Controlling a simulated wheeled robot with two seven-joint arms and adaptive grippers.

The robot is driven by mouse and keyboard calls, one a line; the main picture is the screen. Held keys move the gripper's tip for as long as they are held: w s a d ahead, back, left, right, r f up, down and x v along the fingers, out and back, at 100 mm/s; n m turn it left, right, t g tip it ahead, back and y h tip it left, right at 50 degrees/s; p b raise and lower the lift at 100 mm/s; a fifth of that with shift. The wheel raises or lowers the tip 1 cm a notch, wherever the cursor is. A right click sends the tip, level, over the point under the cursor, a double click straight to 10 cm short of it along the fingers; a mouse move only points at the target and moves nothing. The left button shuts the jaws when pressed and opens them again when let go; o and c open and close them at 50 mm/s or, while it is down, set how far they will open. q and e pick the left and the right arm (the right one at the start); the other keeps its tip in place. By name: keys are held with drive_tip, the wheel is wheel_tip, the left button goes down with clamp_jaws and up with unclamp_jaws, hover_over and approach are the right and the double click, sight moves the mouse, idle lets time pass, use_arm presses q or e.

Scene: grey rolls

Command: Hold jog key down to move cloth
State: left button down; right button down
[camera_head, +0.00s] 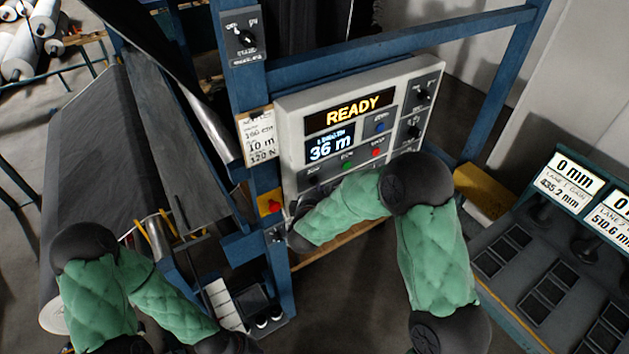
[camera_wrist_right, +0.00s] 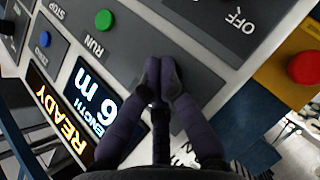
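The white control panel (camera_head: 290,108) shows READY and 36 m. In the right wrist view its face (camera_wrist_right: 205,75) fills most of the picture. My right gripper (camera_head: 297,236) is at the panel's lower left corner, partly covered by my own forearm. In the wrist view its two fingertips (camera_wrist_right: 162,72) are together with nothing between them, over the dark key plate beside the green RUN button (camera_wrist_right: 103,20). No jog key shows; fingers may cover it. Whether they touch the plate I cannot tell. Grey cloth (camera_head: 100,150) lies on the machine at left. My left gripper (camera_head: 226,343) is low, its fingers unclear.
A red button on a yellow box (camera_head: 269,205) sits on the blue post just left of the panel; it also shows in the wrist view (camera_wrist_right: 304,68). A red STOP button (camera_head: 376,152) and a blue button (camera_head: 380,126) are on the panel. A gauge bench stands at right.

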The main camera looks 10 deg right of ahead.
drive_tip(key=shift+s+d, duration=0.3)
drive_tip(key=shift+s, duration=0.5)
drive_tip(key=shift+s+d, duration=0.3)
drive_tip(key=shift+s, duration=0.45)
drive_tip(key=shift+s+d, duration=0.3)
drive_tip(key=shift+s, duration=0.5)
drive_tip(key=shift+f, duration=0.1)
drive_tip(key=s+a+f+m+g+y+b, duration=0.1)
drive_tip(key=s+f+m+g+y+b, duration=0.3)
drive_tip(key=f, duration=0.6)
drive_tip(key=s+a+f+n+t+h+b, duration=0.15)
drive_tip(key=f+b, duration=0.35)
drive_tip(key=f, duration=0.6)
drive_tip(key=s+a+f+m+g+y+b, duration=0.1)
drive_tip(key=s+f+m+g+y+b, duration=0.3)
drive_tip(key=f, duration=0.6)
drive_tip(key=s+a+f+m+g+y+b, duration=0.1)
drive_tip(key=s+a+f+m+g+b, duration=0.1)
drive_tip(key=s+f+b, duration=0.5)
drive_tip(key=s+a+f+m+g+y+b, duration=0.2)
drive_tip(key=s+f+b, duration=0.6)
drive_tip(key=s+f, duration=0.4)
wheel_tip(320, 180, down, 6)
drive_tip(key=shift+s+r+m+g, duration=0.1)
drive_tip(key=shift+s+m+g, duration=0.2)
drive_tip(key=shift+m+g, duration=0.65)
drive_tip(key=shift+d, duration=0.1)
